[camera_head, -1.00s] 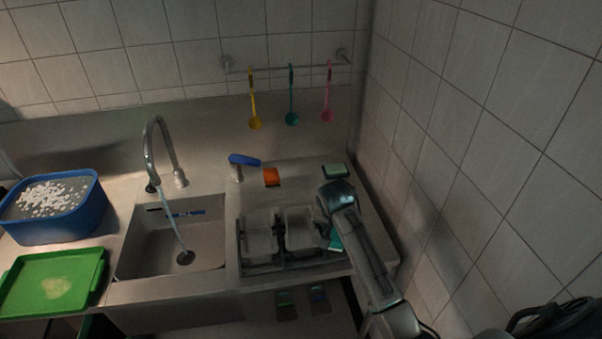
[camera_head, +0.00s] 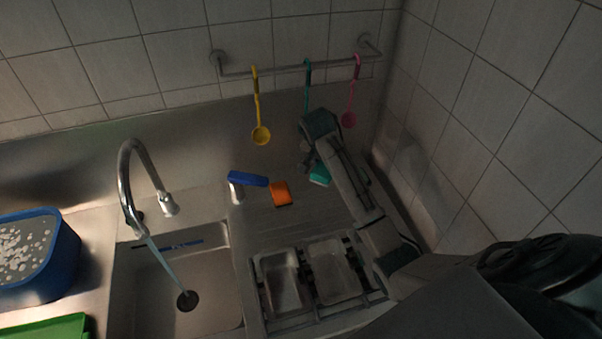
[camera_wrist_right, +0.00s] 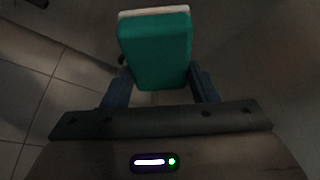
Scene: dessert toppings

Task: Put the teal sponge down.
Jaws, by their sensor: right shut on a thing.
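The teal sponge (camera_head: 320,174) is at the back right of the steel counter in the head view, partly hidden by my right arm. In the wrist view the teal sponge (camera_wrist_right: 156,50) fills the space between the two fingers, with a pale layer along its far edge. My right gripper (camera_wrist_right: 160,80) is shut on it. In the head view the right gripper (camera_head: 309,158) is mostly hidden behind its own wrist. I cannot tell whether the sponge touches the counter. My left gripper is not in view.
An orange sponge (camera_head: 281,193) lies left of the teal one, beside a blue-handled thing (camera_head: 248,179). Yellow (camera_head: 260,135), teal and pink (camera_head: 349,119) ladles hang from the rail behind. The rack with metal pans (camera_head: 325,272) and the sink (camera_head: 205,270) are in front.

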